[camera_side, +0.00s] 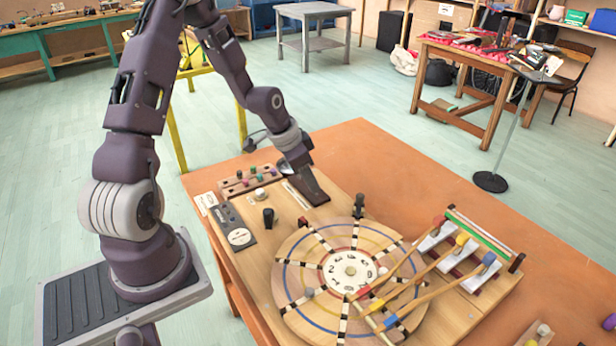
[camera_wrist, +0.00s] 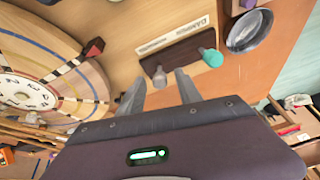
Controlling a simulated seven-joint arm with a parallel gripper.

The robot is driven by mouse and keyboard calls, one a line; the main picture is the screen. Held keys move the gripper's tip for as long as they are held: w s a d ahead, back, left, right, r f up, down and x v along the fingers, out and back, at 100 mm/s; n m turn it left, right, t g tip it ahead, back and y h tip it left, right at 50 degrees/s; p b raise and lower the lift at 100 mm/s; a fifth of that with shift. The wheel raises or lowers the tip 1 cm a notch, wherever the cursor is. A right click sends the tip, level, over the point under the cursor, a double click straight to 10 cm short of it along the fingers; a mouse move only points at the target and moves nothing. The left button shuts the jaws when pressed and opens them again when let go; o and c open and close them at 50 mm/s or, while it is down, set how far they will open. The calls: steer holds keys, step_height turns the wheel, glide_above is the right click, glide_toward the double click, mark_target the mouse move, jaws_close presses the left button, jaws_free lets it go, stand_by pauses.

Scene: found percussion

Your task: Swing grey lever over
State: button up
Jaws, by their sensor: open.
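In the wrist view, a short grey lever (camera_wrist: 159,74) stands at the left end of a dark brown strip, and a teal-tipped lever (camera_wrist: 211,57) stands at its right end. A label reading DAMPER (camera_wrist: 175,34) lies beside the strip. My gripper (camera_wrist: 159,81) is open, with its two fingers spread to either side of the grey lever's line. I cannot tell whether either finger touches it. In the side view, my gripper (camera_side: 313,196) is low over the wooden board, and the grey lever is hidden or too small to make out.
A numbered round wheel (camera_side: 300,255) fills the board's front. Coloured mallets (camera_side: 425,268) reach over it from the right. A black peg (camera_side: 359,206) stands right of my gripper, another (camera_side: 268,216) to its left. A round metal cup (camera_wrist: 249,30) is near the levers. The orange tabletop (camera_side: 365,150) behind is clear.

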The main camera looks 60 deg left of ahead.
steer(key=shift+f, duration=0.1)
jaws_close()
steer(key=shift+w, duration=0.15)
steer(key=shift+w+r+g, duration=0.25)
steer(key=shift+w+g, duration=0.3)
steer(key=shift+g, duration=0.35)
steer(key=shift+w+g, duration=0.8)
steer(key=shift+g, duration=0.3)
steer(key=shift+w+f+g, duration=0.15)
steer(key=shift+w+g, duration=0.4)
steer(key=shift+g, duration=0.45)
steer(key=shift+w+f+g, duration=0.1)
steer(key=shift+w+g, duration=0.45)
steer(key=shift+g, duration=0.45)
jaws_free()
